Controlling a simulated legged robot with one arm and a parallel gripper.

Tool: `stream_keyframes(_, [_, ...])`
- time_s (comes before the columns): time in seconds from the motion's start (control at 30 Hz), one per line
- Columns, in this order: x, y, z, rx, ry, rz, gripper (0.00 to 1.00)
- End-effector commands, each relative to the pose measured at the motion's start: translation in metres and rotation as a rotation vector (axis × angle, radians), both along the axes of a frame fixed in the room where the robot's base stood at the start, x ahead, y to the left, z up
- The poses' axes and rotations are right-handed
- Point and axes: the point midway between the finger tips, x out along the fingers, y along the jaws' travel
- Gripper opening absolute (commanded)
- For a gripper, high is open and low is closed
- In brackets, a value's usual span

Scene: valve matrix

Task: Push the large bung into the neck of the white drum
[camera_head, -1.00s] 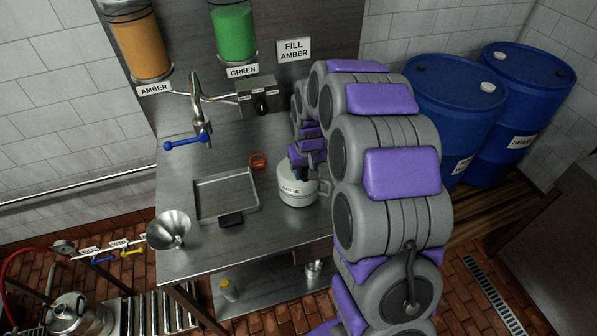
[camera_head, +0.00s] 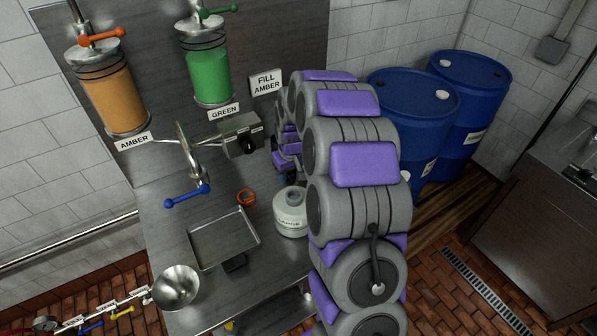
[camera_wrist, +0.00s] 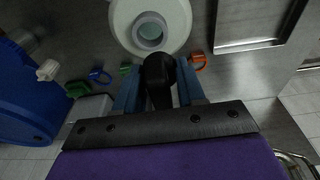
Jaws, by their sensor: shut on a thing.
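The white drum (camera_head: 291,222) stands on the steel bench, upright and labelled on its front. In the wrist view the drum (camera_wrist: 179,18) is at the top, with its round neck (camera_wrist: 150,31) open and empty. My gripper (camera_wrist: 160,78) is shut on a black bung (camera_wrist: 159,72), held between its blue fingers just on the near side of the neck in that picture. The bung looks apart from the neck; its height above it is unclear. In the head view my gripper (camera_head: 286,180) is behind the drum, partly hidden by my arm.
An orange ring (camera_head: 246,198) lies left of the drum, beside a shallow metal tray (camera_head: 224,239). Blue (camera_wrist: 100,75) and green (camera_wrist: 78,88) pieces show in the wrist view. A tap with a blue handle (camera_head: 187,196) and a funnel (camera_head: 176,288) are further left. Blue barrels (camera_head: 412,105) stand right.

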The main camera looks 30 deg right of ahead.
Motion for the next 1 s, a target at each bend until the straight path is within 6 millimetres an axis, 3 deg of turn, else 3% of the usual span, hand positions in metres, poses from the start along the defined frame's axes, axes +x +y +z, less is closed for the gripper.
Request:
stream_keyframes(0.33, [0.001, -0.027, -0.026, 0.024, 0.000, -0.003, 0.10])
stream_keyframes(0.77, [0.000, -0.001, -0.055, 0.000, -0.001, -0.002, 0.10])
stream_keyframes(1.0, [0.000, -0.013, -0.060, 0.013, -0.001, -0.002, 0.10])
